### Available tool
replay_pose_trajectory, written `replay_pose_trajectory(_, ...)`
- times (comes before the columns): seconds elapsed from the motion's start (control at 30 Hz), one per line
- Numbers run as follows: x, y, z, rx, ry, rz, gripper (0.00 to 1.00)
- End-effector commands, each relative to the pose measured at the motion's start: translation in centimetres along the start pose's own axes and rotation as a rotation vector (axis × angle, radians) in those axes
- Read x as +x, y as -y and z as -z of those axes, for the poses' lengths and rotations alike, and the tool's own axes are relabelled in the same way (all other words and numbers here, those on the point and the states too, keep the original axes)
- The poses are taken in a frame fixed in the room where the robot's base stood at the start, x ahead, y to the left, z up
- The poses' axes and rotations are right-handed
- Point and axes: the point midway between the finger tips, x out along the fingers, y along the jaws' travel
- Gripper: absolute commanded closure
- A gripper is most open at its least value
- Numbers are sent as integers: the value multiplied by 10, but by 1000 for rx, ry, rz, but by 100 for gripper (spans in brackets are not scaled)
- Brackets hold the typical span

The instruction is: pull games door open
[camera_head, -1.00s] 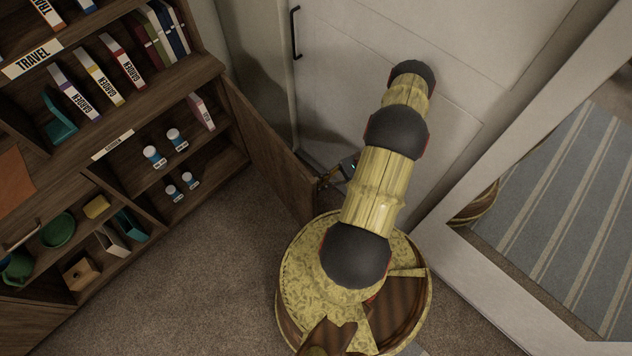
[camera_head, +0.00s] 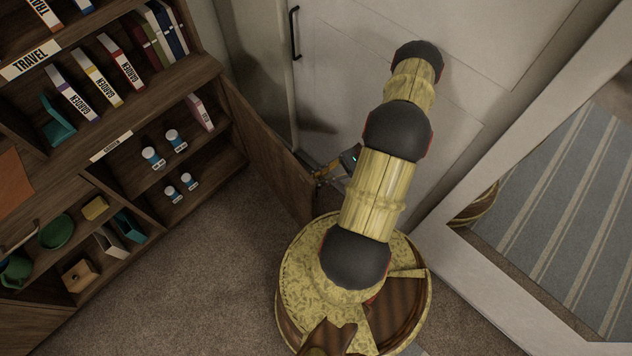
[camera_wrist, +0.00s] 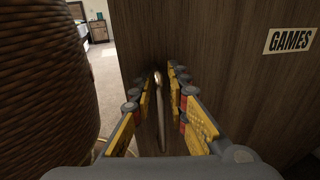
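The games door (camera_head: 265,145) is a brown wooden panel, swung out from the right end of the shelf unit and standing open. In the wrist view its face (camera_wrist: 225,60) carries a white GAMES label (camera_wrist: 290,40). A slim metal bar handle (camera_wrist: 160,105) stands upright on the door. My gripper (camera_wrist: 160,76) has its yellow-padded fingers on either side of the handle, with a gap visible between them. In the head view my gripper (camera_head: 322,174) is at the door's free edge, partly hidden by my arm.
The shelf unit (camera_head: 120,175) holds books, small bottles and bowls. A white door (camera_head: 345,70) with a black handle is behind my arm. A large white-framed mirror (camera_head: 500,260) stands right. A woven basket-like surface (camera_wrist: 45,90) is close on the left in the wrist view. Carpet (camera_head: 200,270) is clear in front.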

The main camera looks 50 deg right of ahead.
Motion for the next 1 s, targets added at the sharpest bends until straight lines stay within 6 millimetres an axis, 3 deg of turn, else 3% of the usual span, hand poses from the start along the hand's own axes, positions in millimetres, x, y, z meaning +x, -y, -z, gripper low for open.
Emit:
replay_pose_trajectory(0.03, -2, 1, -29, -1, 48, 1, 86)
replay_pose_trajectory(0.2, -3, 1, -46, -1, 46, 1, 86)
replay_pose_trajectory(1.0, -2, 0, -48, 0, 44, 1, 86)
